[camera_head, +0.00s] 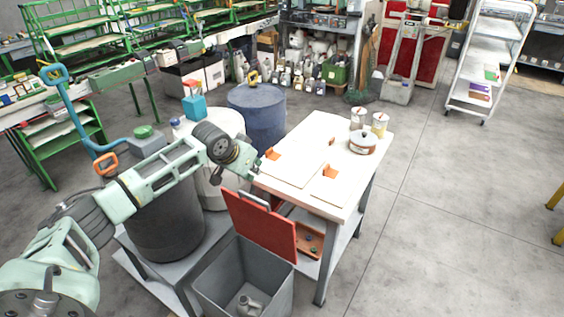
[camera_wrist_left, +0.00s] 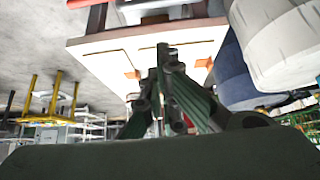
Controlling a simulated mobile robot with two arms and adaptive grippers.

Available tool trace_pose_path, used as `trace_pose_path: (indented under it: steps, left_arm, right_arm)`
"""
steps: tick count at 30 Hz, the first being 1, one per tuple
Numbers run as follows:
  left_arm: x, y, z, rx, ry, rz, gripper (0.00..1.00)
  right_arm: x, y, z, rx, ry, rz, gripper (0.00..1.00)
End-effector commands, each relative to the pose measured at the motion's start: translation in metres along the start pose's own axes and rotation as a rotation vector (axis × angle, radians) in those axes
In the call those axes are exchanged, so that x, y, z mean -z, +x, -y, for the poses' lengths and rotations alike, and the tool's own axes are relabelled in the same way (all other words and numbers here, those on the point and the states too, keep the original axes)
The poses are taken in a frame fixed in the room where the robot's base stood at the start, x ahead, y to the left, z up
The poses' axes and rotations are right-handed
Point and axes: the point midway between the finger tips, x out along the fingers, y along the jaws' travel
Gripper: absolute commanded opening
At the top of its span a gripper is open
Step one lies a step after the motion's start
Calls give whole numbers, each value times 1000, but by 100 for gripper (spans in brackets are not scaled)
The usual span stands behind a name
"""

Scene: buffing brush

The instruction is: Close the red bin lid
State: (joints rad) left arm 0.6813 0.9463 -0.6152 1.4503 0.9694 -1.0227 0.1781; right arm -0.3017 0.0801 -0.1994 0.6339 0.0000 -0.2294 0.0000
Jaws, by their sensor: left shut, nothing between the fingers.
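The red bin lid (camera_head: 262,226) stands raised and tilted at the back of the open grey bin (camera_head: 215,281) in the head view. A small grey item (camera_head: 249,305) lies inside the bin. My left gripper (camera_head: 255,171) is shut and empty, above and behind the lid, by the near left corner of the white-topped table. Its closed fingers (camera_wrist_left: 166,60) show in the left wrist view against the tabletop. I cannot tell whether they touch anything. My right gripper is in neither view.
The table (camera_head: 345,190) stands right of the bin, with two cans and a pot (camera_head: 363,142) at its far end. A dark grey drum (camera_head: 168,226) stands left of the bin, and a blue drum (camera_head: 258,115) behind. Open floor lies to the right.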

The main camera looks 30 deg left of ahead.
Motion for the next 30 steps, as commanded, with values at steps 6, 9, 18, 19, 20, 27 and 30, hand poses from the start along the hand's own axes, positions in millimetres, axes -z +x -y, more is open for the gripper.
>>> trace_pose_path:
  steps: [6,9,18,19,20,27,30]
  left_arm:
    - [6,4,5,2,-12,-3,0]
    - [6,17,4,2,-11,-2,0]
    - [7,62,4,2,-10,-4,0]
    - [7,66,4,2,-10,-4,0]
    - [7,70,4,2,-11,-3,0]
    - [2,90,7,6,-7,0,0]
    - [-12,84,6,5,-5,0,0]
  right_arm:
    - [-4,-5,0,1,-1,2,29]
    - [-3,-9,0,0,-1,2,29]
    - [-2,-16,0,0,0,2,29]
    - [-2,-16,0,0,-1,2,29]
    - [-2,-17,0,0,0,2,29]
    - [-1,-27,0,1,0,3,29]
    - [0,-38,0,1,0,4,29]
